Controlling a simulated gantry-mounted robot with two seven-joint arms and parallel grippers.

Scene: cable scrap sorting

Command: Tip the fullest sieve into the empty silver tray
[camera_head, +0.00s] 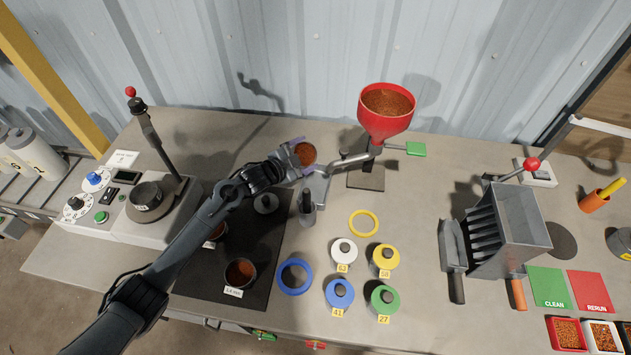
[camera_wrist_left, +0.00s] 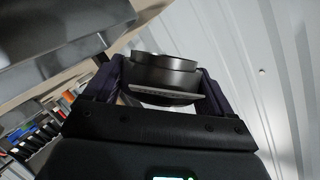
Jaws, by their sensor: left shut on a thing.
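My left gripper (camera_head: 296,157) is shut on a dark round sieve holding reddish-brown granules (camera_head: 305,153), above the back of the bench. In the left wrist view the dark sieve (camera_wrist_left: 163,75) sits between both fingers and looks roughly level. Another dark sieve with granules (camera_head: 240,272) stands on the black mat, and one more (camera_head: 217,232) is partly hidden by my arm. A grey metal piece (camera_head: 317,188) lies just below the gripper; I cannot tell whether it is the silver tray. My right gripper is not in view.
A red funnel (camera_head: 384,125) full of granules stands right of the gripper. A machine with a lever (camera_head: 150,205) stands left. Several coloured lidded pieces (camera_head: 340,293), a yellow ring (camera_head: 364,223) and a grey slotted divider (camera_head: 505,230) stand right. Small filled trays (camera_head: 567,349) lie at the front right.

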